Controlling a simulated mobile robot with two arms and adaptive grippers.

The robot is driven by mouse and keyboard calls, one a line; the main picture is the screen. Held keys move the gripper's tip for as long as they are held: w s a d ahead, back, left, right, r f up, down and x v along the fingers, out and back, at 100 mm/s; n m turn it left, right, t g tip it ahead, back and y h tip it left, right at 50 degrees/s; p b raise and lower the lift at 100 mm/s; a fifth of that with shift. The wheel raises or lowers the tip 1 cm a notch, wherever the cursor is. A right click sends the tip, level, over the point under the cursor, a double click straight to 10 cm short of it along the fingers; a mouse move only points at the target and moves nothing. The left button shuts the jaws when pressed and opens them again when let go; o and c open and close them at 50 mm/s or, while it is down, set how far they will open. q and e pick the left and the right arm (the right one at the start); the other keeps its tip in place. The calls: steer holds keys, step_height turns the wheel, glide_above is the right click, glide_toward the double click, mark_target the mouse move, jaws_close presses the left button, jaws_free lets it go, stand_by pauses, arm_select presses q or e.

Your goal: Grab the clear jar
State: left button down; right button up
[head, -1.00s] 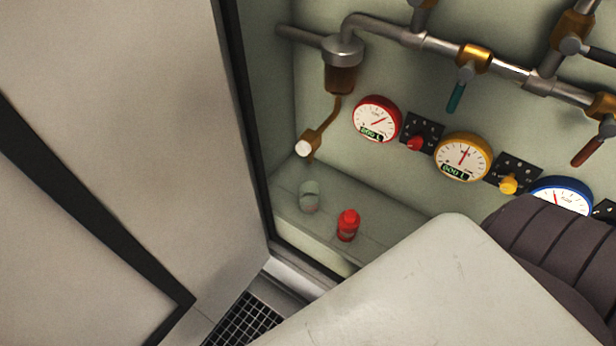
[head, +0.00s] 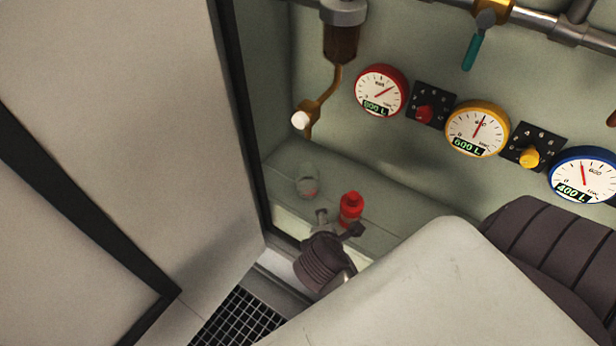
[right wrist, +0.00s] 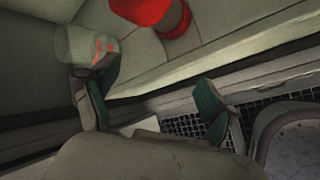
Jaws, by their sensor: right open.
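The clear jar (head: 308,180) stands on the pale ledge at the back left in the head view, under the amber-brown pipe. In the right wrist view the jar (right wrist: 90,45) is at the upper left, beyond the left-hand finger, which covers its lower part. My right gripper (head: 338,226) is at the ledge's front edge, to the right of and nearer than the jar. In the right wrist view my right gripper (right wrist: 153,104) is open, with nothing between its green-padded fingers. My left gripper is not in view.
The white-tipped amber pipe (head: 302,120) hangs above the jar. A dark door frame (head: 247,130) bounds the ledge on the left. Gauges line the wall.

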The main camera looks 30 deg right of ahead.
steer(key=w+r+n+t+h, duration=0.2)
steer(key=w+n, duration=0.2)
steer(key=n, duration=0.2)
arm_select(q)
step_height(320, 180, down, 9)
arm_select(e)
steer(key=n+t+h, duration=0.2)
steer(key=n, duration=0.5)
glide_toward(310, 174)
steer(key=w+d+b, duration=0.2)
steer(key=d, duration=0.1)
steer(key=shift+w+d+f, duration=0.15)
steer(key=shift+w+d, duration=0.05)
steer(key=shift+w, duration=0.2)
steer(key=w+d+f+b, duration=0.2)
steer(key=w, duration=0.1)
steer(key=shift+w+d+f, duration=0.15)
steer(key=shift+d+f, duration=0.05)
steer(key=shift+f, duration=0.1)
steer(key=shift+w+d+f, duration=0.1)
steer(key=shift+w+d, duration=0.2)
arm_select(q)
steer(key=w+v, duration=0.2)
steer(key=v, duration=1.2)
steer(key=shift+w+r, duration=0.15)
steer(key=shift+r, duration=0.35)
arm_select(e)
steer(key=c, duration=1.3)
steer(key=shift+o, duration=0.2)
